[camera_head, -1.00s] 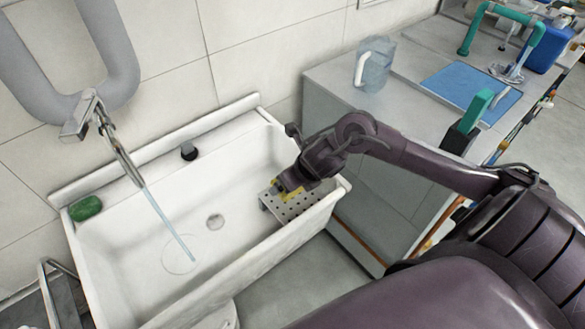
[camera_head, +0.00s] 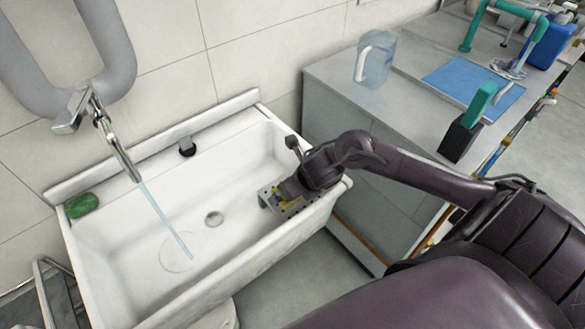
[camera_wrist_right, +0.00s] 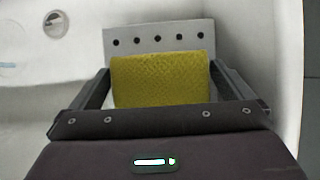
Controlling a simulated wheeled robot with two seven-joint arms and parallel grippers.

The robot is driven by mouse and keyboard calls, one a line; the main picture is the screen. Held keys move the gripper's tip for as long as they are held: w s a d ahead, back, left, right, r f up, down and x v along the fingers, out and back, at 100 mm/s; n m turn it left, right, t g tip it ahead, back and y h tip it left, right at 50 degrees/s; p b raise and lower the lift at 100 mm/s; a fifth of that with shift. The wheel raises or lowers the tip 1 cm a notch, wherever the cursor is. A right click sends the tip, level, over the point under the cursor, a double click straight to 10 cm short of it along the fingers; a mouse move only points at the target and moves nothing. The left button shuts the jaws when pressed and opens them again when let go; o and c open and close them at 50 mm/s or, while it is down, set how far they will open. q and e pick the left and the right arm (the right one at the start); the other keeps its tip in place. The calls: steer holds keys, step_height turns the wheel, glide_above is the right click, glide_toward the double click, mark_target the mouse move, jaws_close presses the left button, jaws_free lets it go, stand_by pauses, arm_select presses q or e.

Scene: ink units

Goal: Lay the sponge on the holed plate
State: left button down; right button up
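The yellow sponge (camera_wrist_right: 160,80) lies between the two fingers of my right gripper (camera_wrist_right: 160,72) in the right wrist view. The fingers appear to press its two sides. The holed plate (camera_wrist_right: 160,37), pale with a row of dark holes, shows just beyond the sponge. In the head view the plate (camera_head: 264,199) is at the right end of the sink, and my right gripper (camera_head: 283,194) is low over it. The gripper hides much of the sponge and plate, so I cannot tell whether the sponge touches the plate. My left gripper is not in view.
The white sink (camera_head: 110,255) has walls around the plate. Water runs from the tap (camera_head: 118,150) at the left. A green scrubber (camera_head: 82,205) lies on the left rim. A clear jug (camera_head: 374,60) and a dark holder (camera_head: 458,138) stand on the counter at right.

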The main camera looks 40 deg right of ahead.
steer(key=shift+s+r+p, duration=0.1)
steer(key=shift+r+p, duration=0.2)
steer(key=shift+r, duration=0.15)
steer(key=p+v, duration=0.1)
steer(key=v, duration=1)
steer(key=shift+s+r, duration=0.15)
steer(key=shift+r, duration=0.05)
